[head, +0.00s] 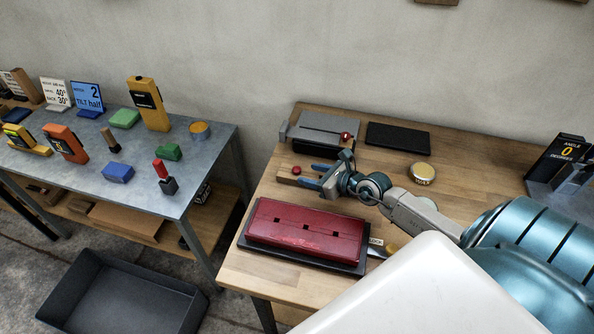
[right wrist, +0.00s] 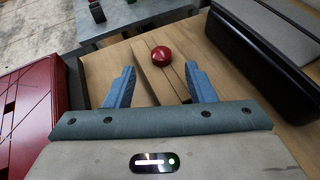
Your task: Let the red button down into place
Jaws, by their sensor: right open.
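The red button (head: 296,170) is a small glossy red dome. It sits on a narrow wooden block (head: 287,179) on the wooden workbench. In the right wrist view the red button (right wrist: 160,55) rests on the grooved wooden block (right wrist: 158,85), just beyond my fingertips. My right gripper (head: 310,176) is open, its blue fingers pointing left toward the block. In the right wrist view its fingers (right wrist: 158,75) stand apart on either side of the block, with nothing gripped between them. My left gripper is out of view.
A red case (head: 305,232) lies in front of my right gripper. Behind it stand a grey device (head: 325,125) with a red knob (head: 346,136) and a black pad (head: 397,138). A yellow-edged tin (head: 423,173) is to the right. A metal table (head: 205,155) stands left across a gap.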

